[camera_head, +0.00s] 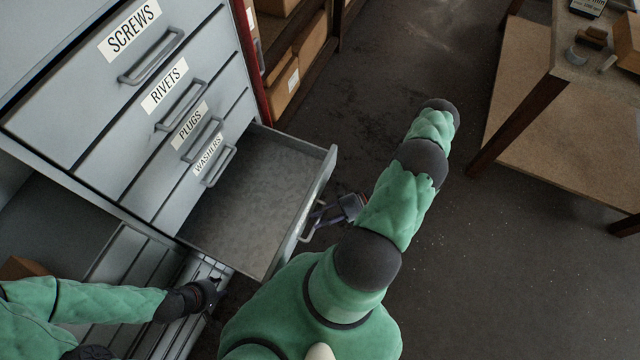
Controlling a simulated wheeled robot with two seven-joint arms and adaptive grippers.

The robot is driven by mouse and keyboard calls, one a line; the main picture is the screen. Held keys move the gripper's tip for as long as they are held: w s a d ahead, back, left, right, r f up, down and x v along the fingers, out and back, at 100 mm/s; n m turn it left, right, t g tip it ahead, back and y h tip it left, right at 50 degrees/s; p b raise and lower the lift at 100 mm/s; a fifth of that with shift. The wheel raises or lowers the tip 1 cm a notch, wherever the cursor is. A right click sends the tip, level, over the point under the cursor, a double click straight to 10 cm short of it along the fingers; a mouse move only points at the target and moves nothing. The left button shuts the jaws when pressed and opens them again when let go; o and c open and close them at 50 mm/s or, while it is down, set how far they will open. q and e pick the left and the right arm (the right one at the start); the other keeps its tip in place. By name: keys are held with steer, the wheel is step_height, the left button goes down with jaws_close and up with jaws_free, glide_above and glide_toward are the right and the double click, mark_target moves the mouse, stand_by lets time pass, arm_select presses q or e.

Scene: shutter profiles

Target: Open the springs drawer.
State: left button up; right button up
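A grey metal drawer (250,200) stands pulled out of the cabinet below the drawer labelled WASHERS. It is empty inside, and its front faces away, so its label is hidden; I cannot read whether it says springs. Its handle (308,224) shows on the outer side of the front. My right gripper (318,213) is at this handle, its fingers next to or around the bar; whether they are closed on it is unclear. My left gripper (212,290) is low at the left, near the metal profiles below the cabinet, and its fingers are too small and dark to read.
Shut drawers labelled SCREWS (131,30), RIVETS (164,86), PLUGS (190,127) and WASHERS (208,155) are above. Shelves with cardboard boxes (285,90) stand behind the cabinet. A wooden workbench (530,50) is at the right. Dark floor (480,270) between is clear.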

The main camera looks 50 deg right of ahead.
steer(key=v, duration=1.1)
steer(key=shift+s+d, duration=0.2)
steer(key=shift+d, duration=0.1)
